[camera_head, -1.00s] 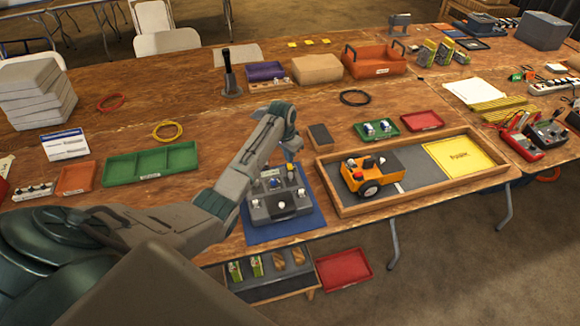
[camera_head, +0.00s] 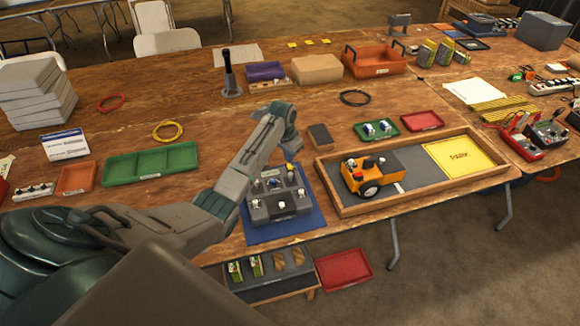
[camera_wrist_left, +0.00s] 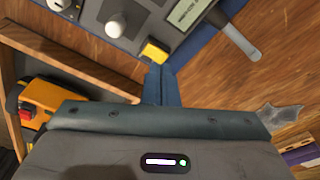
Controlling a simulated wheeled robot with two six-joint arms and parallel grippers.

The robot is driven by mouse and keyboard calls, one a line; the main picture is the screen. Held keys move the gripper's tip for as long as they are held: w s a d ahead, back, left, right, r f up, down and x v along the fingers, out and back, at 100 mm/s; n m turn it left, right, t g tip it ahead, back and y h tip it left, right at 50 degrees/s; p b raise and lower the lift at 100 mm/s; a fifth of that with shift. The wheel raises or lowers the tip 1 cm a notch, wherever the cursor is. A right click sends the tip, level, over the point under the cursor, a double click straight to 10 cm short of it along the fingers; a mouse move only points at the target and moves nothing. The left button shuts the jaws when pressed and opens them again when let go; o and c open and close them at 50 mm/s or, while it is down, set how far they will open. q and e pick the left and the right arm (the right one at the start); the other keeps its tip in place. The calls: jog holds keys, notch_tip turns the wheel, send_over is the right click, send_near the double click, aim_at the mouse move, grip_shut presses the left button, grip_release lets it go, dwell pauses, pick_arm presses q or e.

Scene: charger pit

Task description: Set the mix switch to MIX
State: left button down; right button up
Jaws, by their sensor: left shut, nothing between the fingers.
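The grey control box (camera_head: 278,208) stands on a blue mat (camera_head: 310,226) at the table's front edge. It carries white knobs and a yellow-capped control (camera_head: 289,167), partly hidden by my left arm in the head view. In the left wrist view, the yellow cap (camera_wrist_left: 155,51) sits on the box's edge, beside a pale knob (camera_wrist_left: 116,25) and a small display. My left gripper (camera_wrist_left: 158,70) is shut and empty, its fingertips very close to the yellow cap. Touching cannot be told. No MIX label is readable. My right gripper is not in view.
A wooden-framed tray (camera_head: 350,211) with an orange vehicle (camera_head: 368,172) stands right of the box. A dark block (camera_head: 320,136) lies behind it. A green tray (camera_head: 150,163) is to the left.

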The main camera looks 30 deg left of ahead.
aim_at(288, 165)
pick_arm(q)
jog(key=shift+f, duration=0.15)
dwell(0.5)
jog(key=shift+s+f+b, duration=0.1)
jog(key=shift+f+b, duration=0.35)
jog(key=shift+f, duration=0.35)
dwell(0.4)
jog(key=shift+r+p, duration=0.75)
jog(key=shift+p, duration=0.25)
notch_tip(288, 165, up, 6)
jog(key=p, duration=0.5)
jog(key=shift+f+p, duration=0.25)
jog(key=shift+p, duration=0.1)
jog(key=shift+f, duration=0.1)
